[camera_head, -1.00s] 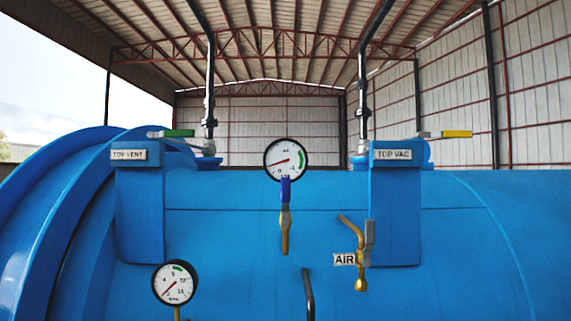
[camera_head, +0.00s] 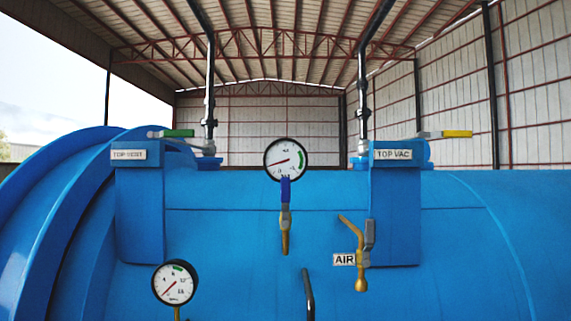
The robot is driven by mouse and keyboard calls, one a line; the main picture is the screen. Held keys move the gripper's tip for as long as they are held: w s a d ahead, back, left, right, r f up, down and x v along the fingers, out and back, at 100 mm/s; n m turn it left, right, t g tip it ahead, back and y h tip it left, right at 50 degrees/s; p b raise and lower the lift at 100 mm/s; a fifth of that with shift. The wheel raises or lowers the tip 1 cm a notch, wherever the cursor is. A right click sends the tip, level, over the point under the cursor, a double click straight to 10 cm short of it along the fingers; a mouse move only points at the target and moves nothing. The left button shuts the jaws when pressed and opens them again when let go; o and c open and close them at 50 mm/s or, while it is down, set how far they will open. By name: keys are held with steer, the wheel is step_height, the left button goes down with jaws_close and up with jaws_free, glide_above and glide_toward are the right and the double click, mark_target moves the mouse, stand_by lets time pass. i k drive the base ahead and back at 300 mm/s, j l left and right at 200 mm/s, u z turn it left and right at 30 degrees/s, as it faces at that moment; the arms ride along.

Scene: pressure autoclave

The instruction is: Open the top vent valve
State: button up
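A white "TOP VENT" label (camera_head: 129,154) is on the blue block just below and left of the handle. My gripper is not in the view, so its place relative to the valve cannot be seen.
A similar valve with a yellow handle (camera_head: 457,134) stands by the "TOP VAC" label (camera_head: 393,154) at the right. A pressure gauge (camera_head: 286,159), a lower gauge (camera_head: 175,282) and a brass air valve (camera_head: 358,255) stick out from the blue vessel (camera_head: 240,235).

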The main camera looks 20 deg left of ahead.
mark_target(165, 133)
steer(key=j+u, duration=0.2)
steer(key=u, duration=1.3)
steer(key=i+l, duration=0.05)
steer(key=l, duration=0.05)
